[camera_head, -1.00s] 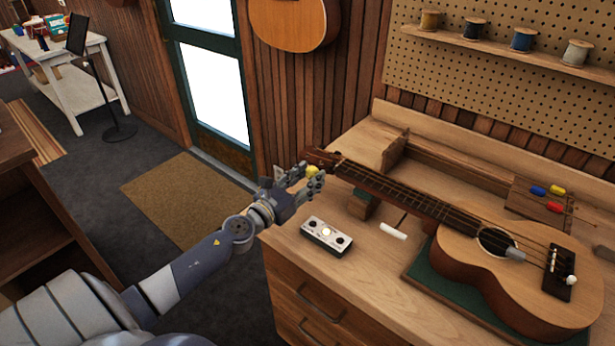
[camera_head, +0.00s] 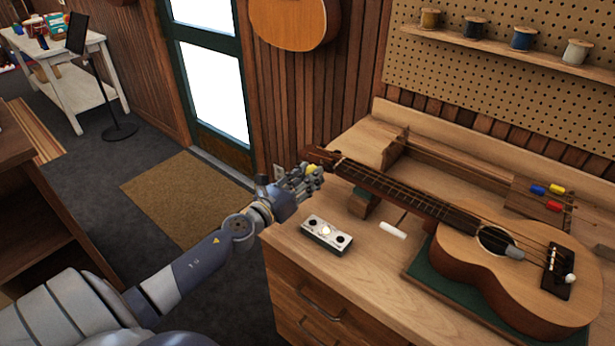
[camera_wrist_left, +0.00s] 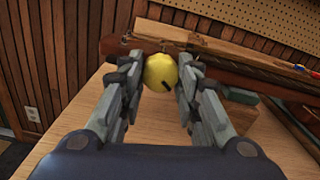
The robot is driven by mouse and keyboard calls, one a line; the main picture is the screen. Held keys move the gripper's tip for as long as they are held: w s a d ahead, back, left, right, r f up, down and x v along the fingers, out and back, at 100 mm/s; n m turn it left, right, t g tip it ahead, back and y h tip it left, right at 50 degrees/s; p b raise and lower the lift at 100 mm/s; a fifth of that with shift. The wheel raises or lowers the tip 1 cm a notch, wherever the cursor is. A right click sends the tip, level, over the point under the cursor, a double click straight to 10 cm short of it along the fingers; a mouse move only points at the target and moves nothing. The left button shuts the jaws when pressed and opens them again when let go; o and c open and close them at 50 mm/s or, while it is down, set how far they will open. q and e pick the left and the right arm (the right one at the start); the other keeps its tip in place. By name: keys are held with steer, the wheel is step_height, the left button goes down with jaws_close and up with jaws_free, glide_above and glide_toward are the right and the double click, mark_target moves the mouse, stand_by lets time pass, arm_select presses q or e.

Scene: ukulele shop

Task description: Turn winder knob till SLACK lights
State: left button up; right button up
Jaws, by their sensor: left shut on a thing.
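The ukulele (camera_head: 515,275) lies on the bench with its neck pointing to the upper left. The yellow winder knob (camera_head: 311,169) is at the headstock end. In the left wrist view the knob (camera_wrist_left: 160,73) is a round yellow ball with a dark mark at its lower right. My left gripper (camera_head: 308,178) is shut on the knob, with a finger on each side of it (camera_wrist_left: 160,78). A small light-coloured box (camera_head: 326,236) sits on the bench with a lit middle lamp between two dark ones. Its lettering is too small to read. My right gripper is not in view.
The ukulele's neck rests on a block (camera_head: 362,204) near the gripper. A white piece (camera_head: 393,230) lies on the bench (camera_head: 365,270). Red, blue and yellow items sit on a wooden block (camera_head: 520,200) behind. Bare bench top surrounds the small box.

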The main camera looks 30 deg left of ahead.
arm_select(q)
steer(key=n, duration=0.5)
steer(key=shift+p, duration=0.4)
steer(key=n+p, duration=0.1)
steer(key=n, duration=0.5)
steer(key=shift+r, duration=0.1)
steer(key=n+p, duration=0.2)
steer(key=n, duration=0.3)
steer(key=n+p, duration=0.2)
steer(key=n, duration=0.3)
steer(key=shift+n, duration=0.3)
steer(key=o, duration=0.8)
